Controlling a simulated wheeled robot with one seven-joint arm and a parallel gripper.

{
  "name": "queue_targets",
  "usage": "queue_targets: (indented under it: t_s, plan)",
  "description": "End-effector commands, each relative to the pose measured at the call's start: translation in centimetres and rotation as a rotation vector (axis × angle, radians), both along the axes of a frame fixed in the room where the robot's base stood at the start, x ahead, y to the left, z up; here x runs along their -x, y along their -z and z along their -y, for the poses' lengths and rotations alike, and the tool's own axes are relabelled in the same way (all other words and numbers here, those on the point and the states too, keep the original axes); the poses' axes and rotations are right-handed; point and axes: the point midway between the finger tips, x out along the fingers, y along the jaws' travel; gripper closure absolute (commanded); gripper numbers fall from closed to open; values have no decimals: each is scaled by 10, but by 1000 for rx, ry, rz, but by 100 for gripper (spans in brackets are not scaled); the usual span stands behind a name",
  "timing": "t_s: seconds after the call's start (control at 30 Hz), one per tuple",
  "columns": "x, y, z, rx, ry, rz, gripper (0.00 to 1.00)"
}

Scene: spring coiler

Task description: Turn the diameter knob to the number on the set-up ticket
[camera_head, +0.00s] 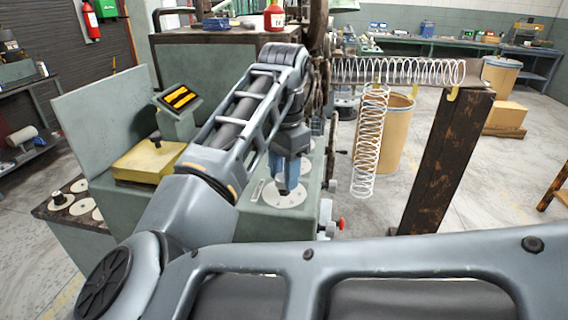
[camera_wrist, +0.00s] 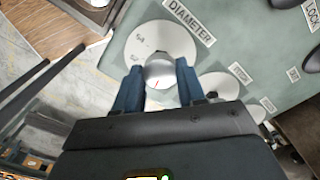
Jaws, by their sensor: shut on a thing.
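In the head view my gripper (camera_head: 284,186) points down at the white dial disc (camera_head: 284,197) on the green machine top and hides the knob. The dial's marks are too small to read. I cannot make out the set-up ticket in either view.
A second dial marked PITCH (camera_wrist: 218,84) lies close to the right, with a LOCK label (camera_wrist: 312,14) beyond. A yellow box (camera_head: 148,162) and a small display (camera_head: 178,97) stand left of my arm. A wire spring (camera_head: 370,140) hangs to the right.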

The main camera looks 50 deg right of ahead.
Motion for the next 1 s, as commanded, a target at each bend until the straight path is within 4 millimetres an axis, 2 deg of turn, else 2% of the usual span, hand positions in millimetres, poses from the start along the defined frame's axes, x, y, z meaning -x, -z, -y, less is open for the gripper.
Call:
queue_targets:
  t_s: [0.07,1.0]
  plan:
    - [1,-4,1,2,-73,-4,91]
    - [0,-1,0,-1,-966,1,91]
